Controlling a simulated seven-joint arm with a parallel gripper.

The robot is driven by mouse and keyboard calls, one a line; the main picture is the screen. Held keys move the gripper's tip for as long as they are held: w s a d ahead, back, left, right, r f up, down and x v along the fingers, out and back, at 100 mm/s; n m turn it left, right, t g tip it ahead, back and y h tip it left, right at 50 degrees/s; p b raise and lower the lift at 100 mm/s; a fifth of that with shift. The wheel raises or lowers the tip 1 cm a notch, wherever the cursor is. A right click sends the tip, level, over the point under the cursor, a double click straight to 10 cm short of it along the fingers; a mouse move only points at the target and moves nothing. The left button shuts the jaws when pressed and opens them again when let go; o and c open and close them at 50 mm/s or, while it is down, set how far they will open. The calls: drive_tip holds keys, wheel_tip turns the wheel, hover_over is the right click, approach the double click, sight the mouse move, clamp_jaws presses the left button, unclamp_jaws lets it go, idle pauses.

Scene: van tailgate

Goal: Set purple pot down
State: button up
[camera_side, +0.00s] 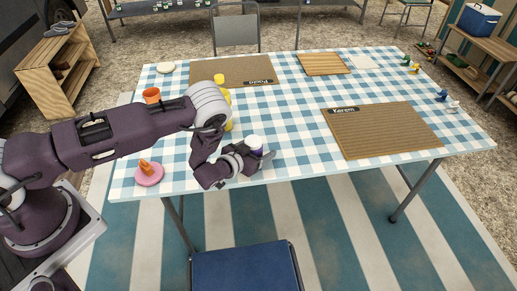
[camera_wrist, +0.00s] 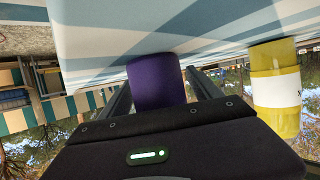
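The purple pot (camera_wrist: 157,80) stands between the two fingers of my gripper (camera_wrist: 158,92) in the wrist view, which is turned upside down. The fingers flank it closely on both sides and appear shut on it. In the side view the pot (camera_side: 255,146) shows a white top and a little purple, upright at my gripper (camera_side: 252,158), near the table's front edge. Its base is over the checked cloth. I cannot tell whether it touches the cloth. Its lower part in the side view is hidden by my gripper.
A yellow pot (camera_wrist: 276,88) with a pale label stands close beside it. Behind my arm are yellow items (camera_side: 219,79) and an orange bowl (camera_side: 151,96). A pink plate (camera_side: 149,175) lies left. A blue chair (camera_side: 245,272) stands in front.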

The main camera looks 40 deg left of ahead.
drive_tip(key=shift+r, duration=0.1)
drive_tip(key=v, duration=1.2)
drive_tip(key=shift+r, duration=0.1)
wheel_tip(320, 180, up, 23)
drive_tip(key=w+n+g, duration=0.2)
drive_tip(key=n+g, duration=0.1)
drive_tip(key=g, duration=0.1)
drive_tip(key=s+a+r+g, duration=0.1)
drive_tip(key=s+r+g, duration=0.1)
drive_tip(key=s+r, duration=0.7)
drive_tip(key=s+a+r+m+g, duration=0.1)
drive_tip(key=s, duration=0.9)
drive_tip(key=s+a+r+m+g, duration=0.1)
drive_tip(key=s+r+m, duration=0.1)
drive_tip(key=s, duration=0.8)
drive_tip(key=shift+s+r, duration=0.3)
